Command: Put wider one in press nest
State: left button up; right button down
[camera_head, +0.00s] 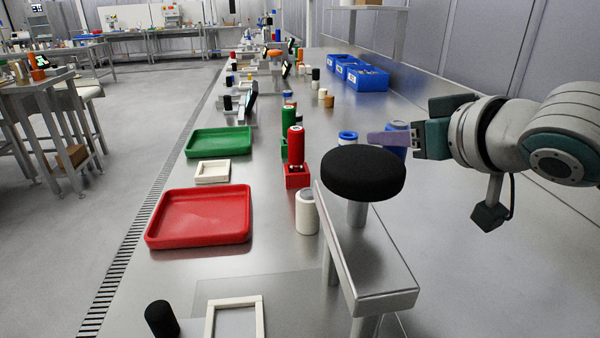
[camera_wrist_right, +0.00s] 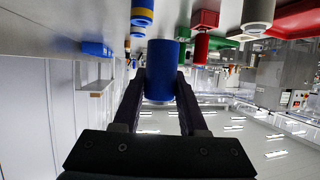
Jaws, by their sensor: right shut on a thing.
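My right gripper (camera_head: 400,139) reaches in from the right above the steel bench. It is shut on a blue cylinder (camera_head: 396,127), partly hidden behind a finger. In the right wrist view the blue cylinder (camera_wrist_right: 161,68) sits between the two fingers. A red cylinder (camera_head: 296,146) stands on a square red block (camera_head: 297,178). A grey-white cylinder (camera_head: 306,213) stands nearer. I cannot tell which thing is the press nest. My left gripper is not in view.
A large black disc (camera_head: 363,174) on a post and a grey metal beam (camera_head: 376,270) stand in front of the gripper. A red tray (camera_head: 200,217), a green tray (camera_head: 219,142) and white frames (camera_head: 212,171) lie left. Blue bins (camera_head: 367,80) stand behind.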

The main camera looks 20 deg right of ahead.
notch_tip(320, 180, down, 6)
jog(key=shift+r+b, duration=0.2)
jog(key=shift+b, duration=0.4)
notch_tip(320, 180, down, 4)
jog(key=shift+b, duration=0.7)
jog(key=shift+r, duration=0.1)
jog(key=shift+c, duration=2.2)
grip_release()
jog(key=shift+s, duration=0.15)
jog(key=p+v, duration=0.2)
jog(key=v, duration=0.9)
jog(key=shift+s+r+p, duration=0.1)
jog(key=shift+s+p, duration=0.25)
